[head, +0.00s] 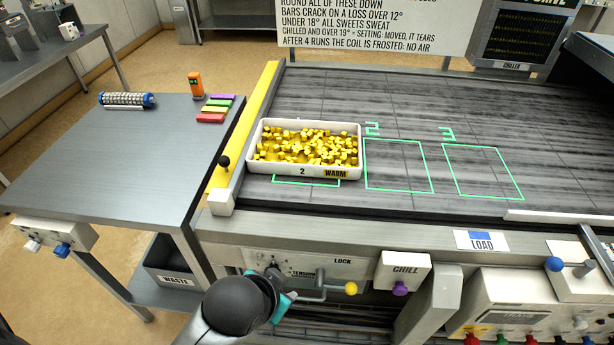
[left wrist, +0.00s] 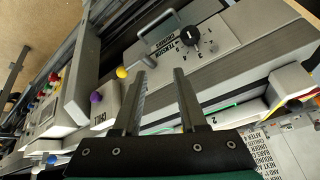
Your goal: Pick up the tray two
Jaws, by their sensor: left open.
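Tray two (head: 280,169) is a white open tray full of yellow cubes, with a "2" and a "WARM" label on its front wall. In the head view it sits at the left end of the dark slatted bed, partly covering the leftmost green outline. My left gripper (head: 276,283) is below and in front of the tray, by the front panel and apart from the tray. In the left wrist view the fingers of my left gripper (left wrist: 160,76) are spread with nothing between them. My right gripper is in neither view.
A yellow rail (head: 246,125) and a black-knobbed lever (head: 224,162) stand left of the tray. Green outlines 2 (head: 398,165) and 3 (head: 482,172) are empty. A yellow-knobbed handle (head: 350,288) and the CHILL box (head: 403,270) jut from the front panel. The left table is mostly clear.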

